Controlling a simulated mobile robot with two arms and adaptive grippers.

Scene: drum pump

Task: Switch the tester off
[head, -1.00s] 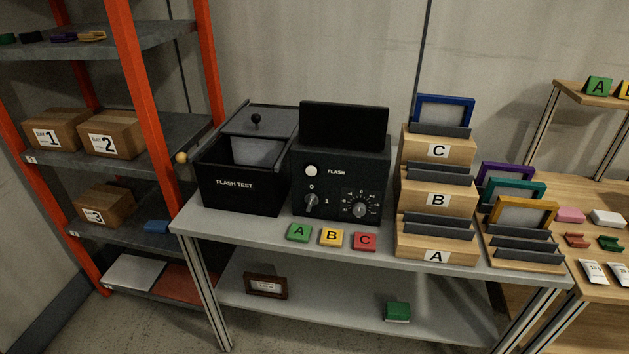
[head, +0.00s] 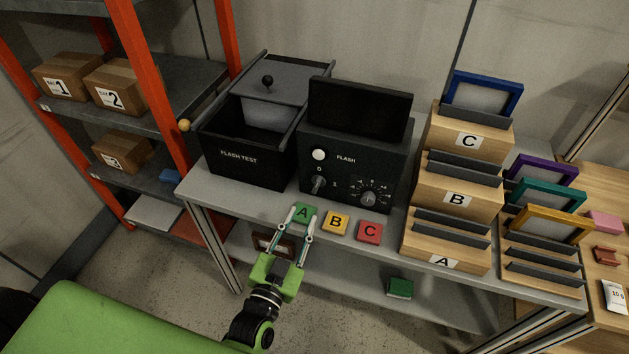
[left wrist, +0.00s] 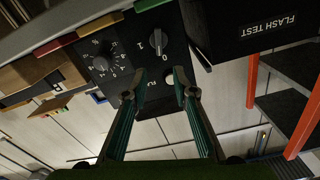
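The tester is a black box (head: 352,155) with a dark screen on top, a white round FLASH button (head: 319,155), a 0/1 switch knob (head: 318,185) and a scaled dial (head: 369,199). The switch knob (left wrist: 158,40) and dial (left wrist: 101,63) also show upside down in the left wrist view. The knob's pointer seems to be at or near 0, but I cannot tell exactly. My left gripper (head: 301,222) is open and empty, in front of the tester near the green A tile. In the left wrist view its fingers (left wrist: 162,95) are spread, apart from the knob. My right gripper is not in view.
Green A (head: 304,213), yellow B (head: 335,222) and red C (head: 369,232) tiles lie along the table's front edge. The black FLASH TEST box (head: 245,152) stands left of the tester. Wooden stepped racks (head: 463,195) with frames stand right.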

